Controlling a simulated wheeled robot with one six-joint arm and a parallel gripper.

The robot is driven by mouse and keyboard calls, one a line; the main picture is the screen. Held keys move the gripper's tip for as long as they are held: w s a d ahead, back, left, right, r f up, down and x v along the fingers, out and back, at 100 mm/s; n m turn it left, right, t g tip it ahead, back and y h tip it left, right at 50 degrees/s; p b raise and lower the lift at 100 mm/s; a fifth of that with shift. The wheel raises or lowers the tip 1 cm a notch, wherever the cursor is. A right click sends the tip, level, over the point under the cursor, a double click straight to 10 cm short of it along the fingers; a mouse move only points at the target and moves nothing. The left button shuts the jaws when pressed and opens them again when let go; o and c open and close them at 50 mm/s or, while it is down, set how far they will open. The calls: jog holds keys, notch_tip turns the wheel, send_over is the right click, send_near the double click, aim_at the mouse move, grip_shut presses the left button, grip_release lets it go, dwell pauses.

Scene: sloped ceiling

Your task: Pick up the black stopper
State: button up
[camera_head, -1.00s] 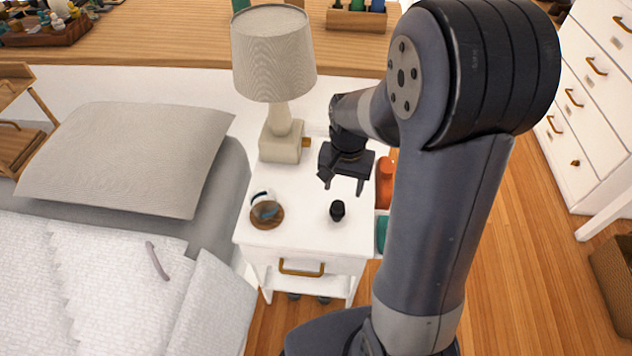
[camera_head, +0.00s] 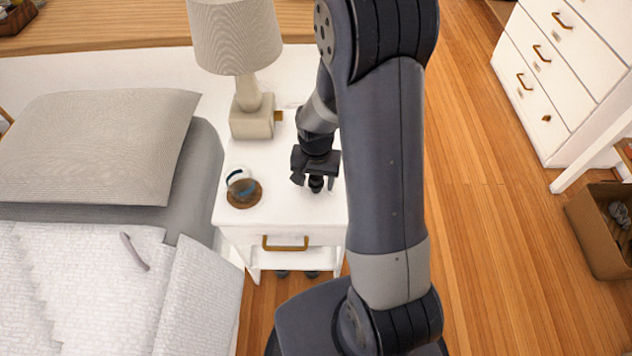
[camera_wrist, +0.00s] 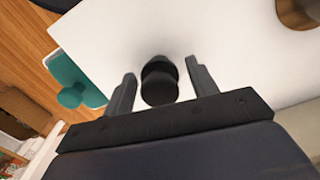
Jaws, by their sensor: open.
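The black stopper (camera_head: 316,184) stands on the white nightstand (camera_head: 277,215), near its right side. In the wrist view the stopper (camera_wrist: 159,82) is dark and round, with a wider base and a narrower top part. My gripper (camera_head: 314,182) is low over the nightstand top at the stopper. In the wrist view my gripper (camera_wrist: 160,80) is open, with one finger on each side of the stopper. A small gap shows between the stopper and each finger. In the head view the gripper partly hides the stopper.
A lamp (camera_head: 251,115) stands at the nightstand's back. The bed (camera_head: 105,280) is at the left. A teal object (camera_wrist: 75,85) shows beside the nightstand in the wrist view.

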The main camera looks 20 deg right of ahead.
jog(key=c, duration=0.9)
